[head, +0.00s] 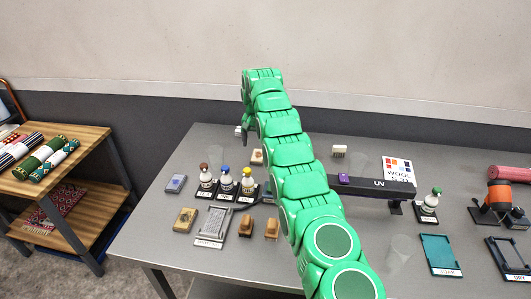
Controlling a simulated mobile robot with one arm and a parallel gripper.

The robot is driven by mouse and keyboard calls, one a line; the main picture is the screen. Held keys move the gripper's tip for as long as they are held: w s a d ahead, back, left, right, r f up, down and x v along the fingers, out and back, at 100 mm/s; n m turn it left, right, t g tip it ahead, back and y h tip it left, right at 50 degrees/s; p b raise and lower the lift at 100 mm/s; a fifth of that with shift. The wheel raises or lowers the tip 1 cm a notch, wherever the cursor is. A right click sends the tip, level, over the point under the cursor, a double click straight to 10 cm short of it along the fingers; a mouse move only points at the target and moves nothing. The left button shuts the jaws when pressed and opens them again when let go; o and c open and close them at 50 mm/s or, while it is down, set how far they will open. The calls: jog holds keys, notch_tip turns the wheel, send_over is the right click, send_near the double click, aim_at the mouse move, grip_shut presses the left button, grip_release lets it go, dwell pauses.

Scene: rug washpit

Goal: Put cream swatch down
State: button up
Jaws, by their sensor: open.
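My gripper (243,131) hangs at the end of my green arm, over the back part of the grey table, and is small in the picture. Its jaws are open and I see nothing held between them. A small pale cream swatch (257,157) with a darker mark lies on the table just below and right of the gripper, apart from it in the picture. It is partly beside my arm, and its right edge may be hidden. A tan swatch (186,219) and a grey-blue swatch (176,183) lie at the table's left.
Several capped bottles (227,182) stand left of my arm, behind a labelled grey tray (213,226) and two wooden blocks (246,225). A dark UV bar (375,187), a teal tray (440,254) and a clear cup (400,247) are at right. A wooden shelf (80,195) holds rolled rugs.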

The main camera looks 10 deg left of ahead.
jog(key=shift+r, duration=0.1)
jog(key=s+d+r, duration=0.3)
jog(key=d+r, duration=0.4)
jog(key=r, duration=0.1)
jog(key=s+d+r+g, duration=0.1)
jog(key=s+d+r, duration=0.5)
jog(key=s+d, duration=0.25)
jog(key=s+d+r, duration=0.6)
jog(key=s+d, duration=0.1)
jog(key=s, duration=0.3)
jog(key=s+d+f, duration=0.1)
jog(key=s+d, duration=0.2)
jog(key=s, duration=1)
jog(key=s+d+f, duration=0.2)
jog(key=s+d, duration=0.2)
jog(key=s, duration=1)
jog(key=s+d+f, duration=0.2)
jog(key=s+d, duration=0.1)
jog(key=s, duration=1)
jog(key=shift+s+d+f+g, duration=0.15)
jog(key=shift+d+f+g, duration=0.1)
jog(key=shift+d+g, duration=0.15)
